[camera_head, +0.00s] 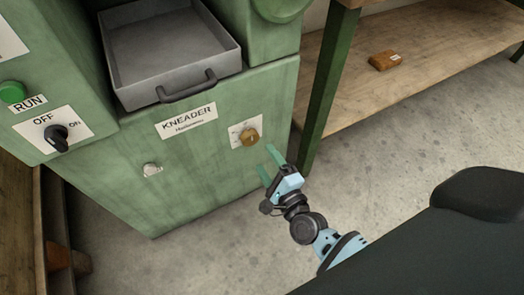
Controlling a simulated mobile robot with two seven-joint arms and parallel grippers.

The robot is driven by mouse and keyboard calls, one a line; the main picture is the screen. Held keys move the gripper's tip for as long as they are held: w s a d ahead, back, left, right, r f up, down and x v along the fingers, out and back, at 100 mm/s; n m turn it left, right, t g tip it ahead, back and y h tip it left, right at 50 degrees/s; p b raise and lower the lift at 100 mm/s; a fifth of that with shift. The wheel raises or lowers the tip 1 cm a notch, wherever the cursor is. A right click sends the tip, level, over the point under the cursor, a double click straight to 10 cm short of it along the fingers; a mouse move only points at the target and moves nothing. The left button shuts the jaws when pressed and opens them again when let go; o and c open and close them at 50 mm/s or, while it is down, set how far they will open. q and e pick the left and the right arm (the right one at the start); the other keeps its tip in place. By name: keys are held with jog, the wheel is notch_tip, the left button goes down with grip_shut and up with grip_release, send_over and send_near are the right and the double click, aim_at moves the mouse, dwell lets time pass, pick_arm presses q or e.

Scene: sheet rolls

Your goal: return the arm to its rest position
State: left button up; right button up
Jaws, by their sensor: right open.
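My right gripper (269,166) is open, with its two green fingers pointing up and left toward the front of the green kneader machine (110,180). Nothing shows between the fingers. The fingertips are just below and beside a brass-coloured knob (250,137) on a white plate. I cannot tell whether they touch the machine. My right arm (308,228) reaches in from the lower right over the floor. My left gripper is not in view.
A grey tray (170,50) with a handle sits in the machine's top. A black switch (57,137) and green button (12,92) are at left. A wooden shelf (430,60) with a green leg (325,90) bears a brown block (384,60). Bare concrete floor (400,150) lies at right.

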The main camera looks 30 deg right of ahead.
jog(key=shift+s, duration=0.4)
